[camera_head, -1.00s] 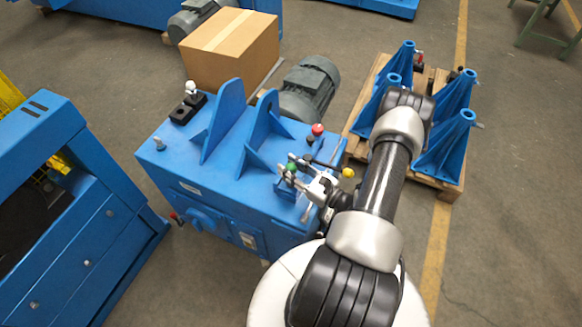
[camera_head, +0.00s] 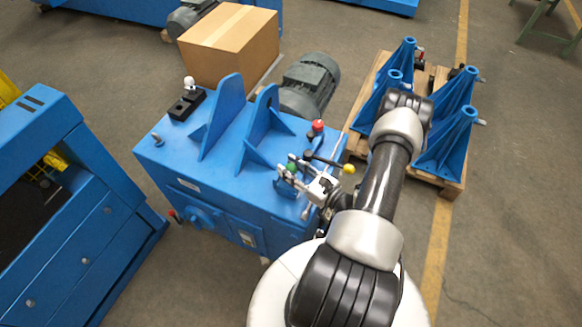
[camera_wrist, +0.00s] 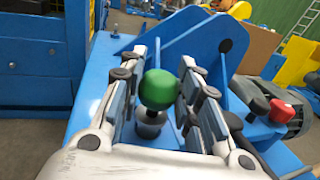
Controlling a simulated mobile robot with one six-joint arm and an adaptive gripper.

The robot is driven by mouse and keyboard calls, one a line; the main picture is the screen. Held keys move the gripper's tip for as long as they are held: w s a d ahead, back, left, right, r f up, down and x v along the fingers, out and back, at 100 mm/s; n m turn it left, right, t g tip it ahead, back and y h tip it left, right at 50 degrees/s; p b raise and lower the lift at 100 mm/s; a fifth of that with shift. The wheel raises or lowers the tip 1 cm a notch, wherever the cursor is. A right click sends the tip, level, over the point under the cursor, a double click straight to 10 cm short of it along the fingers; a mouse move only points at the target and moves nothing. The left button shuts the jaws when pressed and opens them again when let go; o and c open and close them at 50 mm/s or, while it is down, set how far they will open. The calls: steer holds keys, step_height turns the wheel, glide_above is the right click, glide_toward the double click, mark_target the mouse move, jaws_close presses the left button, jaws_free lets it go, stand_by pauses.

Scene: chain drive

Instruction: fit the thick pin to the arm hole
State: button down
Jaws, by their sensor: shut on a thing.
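My gripper (camera_head: 288,172) is at the front right of the blue machine top. In the wrist view its two fingers (camera_wrist: 163,72) stand on either side of a pin with a round green knob (camera_wrist: 159,90), and they are shut on it. The green knob also shows in the head view (camera_head: 292,167). A dark stem and a grey metal collar (camera_wrist: 150,122) show below the knob; the pin's lower end is hidden. I cannot tell its thickness. Two upright blue plates (camera_head: 222,112) stand on the machine top. A dark round spot, perhaps a hole, shows in one plate (camera_wrist: 226,45).
A red knob (camera_head: 317,126) and a black rod with a yellow ball (camera_head: 348,168) are close to my gripper. A white-knobbed piece (camera_head: 189,84) stands at a black block. A grey motor (camera_head: 309,84), a cardboard box (camera_head: 230,45) and a pallet of blue stands (camera_head: 445,188) lie beyond.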

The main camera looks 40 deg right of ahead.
steer(key=shift+f, duration=0.95)
steer(key=c, duration=1.1)
jaws_free()
steer(key=s+d, duration=0.1)
steer(key=s, duration=1.1)
steer(key=shift+d, duration=0.3)
steer(key=shift+w, duration=0.1)
